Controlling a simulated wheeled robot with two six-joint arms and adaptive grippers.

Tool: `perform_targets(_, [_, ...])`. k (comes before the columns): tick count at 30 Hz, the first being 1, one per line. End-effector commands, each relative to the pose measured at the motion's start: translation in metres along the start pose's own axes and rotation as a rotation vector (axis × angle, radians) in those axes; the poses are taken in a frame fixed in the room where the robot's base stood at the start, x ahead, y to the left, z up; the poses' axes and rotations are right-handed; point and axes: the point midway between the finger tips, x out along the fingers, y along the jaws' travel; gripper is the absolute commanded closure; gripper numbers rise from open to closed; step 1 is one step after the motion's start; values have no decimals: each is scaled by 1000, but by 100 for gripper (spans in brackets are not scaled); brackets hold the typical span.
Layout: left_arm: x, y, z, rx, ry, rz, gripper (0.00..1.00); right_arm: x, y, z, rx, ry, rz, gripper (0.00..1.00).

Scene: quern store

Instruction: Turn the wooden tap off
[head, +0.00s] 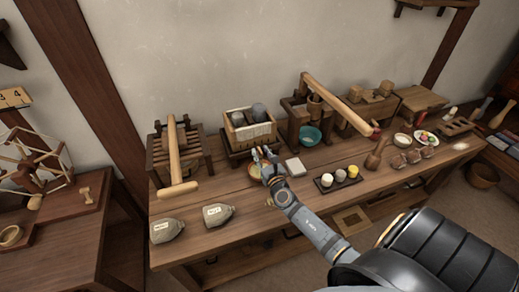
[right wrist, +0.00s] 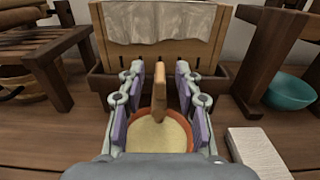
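The wooden tap (right wrist: 160,84) shows in the right wrist view as a light brown wooden piece at the front of a wooden box (right wrist: 205,58) with a pale cloth over its rim. A terracotta-rimmed bowl (right wrist: 158,134) with pale yellow contents sits below the tap. My right gripper (right wrist: 158,88) is open, with its purple-padded fingers on either side of the tap and gaps between. In the head view my right gripper (head: 265,155) is in front of the box (head: 249,134) and hides the tap. My left gripper is not in view.
A white block (right wrist: 258,152) lies right of the bowl, and a teal bowl (right wrist: 288,92) stands further right. In the head view, two grey sacks (head: 217,214) lie at the table's left front. A dark tray (head: 338,180) with small cups stands to the right of my gripper.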

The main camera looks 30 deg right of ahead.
Motion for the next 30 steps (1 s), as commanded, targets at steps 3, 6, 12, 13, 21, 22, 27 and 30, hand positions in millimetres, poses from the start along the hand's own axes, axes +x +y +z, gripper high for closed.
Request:
perform_targets(3, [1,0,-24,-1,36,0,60,16,0,0,1,-1,-1,66])
perform_targets(6, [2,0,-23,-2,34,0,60,22,0,0,1,-1,-1,66])
perform_targets(12, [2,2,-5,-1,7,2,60,24,0,0,2,0,-1,66])
perform_targets(13, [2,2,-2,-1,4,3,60,23,0,0,2,0,-1,66])
perform_targets(21, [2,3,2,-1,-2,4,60,23,0,0,2,0,-1,97])
perform_targets(22, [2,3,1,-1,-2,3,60,23,0,0,2,0,-1,100])
perform_targets(27, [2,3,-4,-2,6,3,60,23,0,0,2,0,-1,100])
perform_targets(30, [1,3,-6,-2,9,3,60,23,0,0,2,0,-4,100])
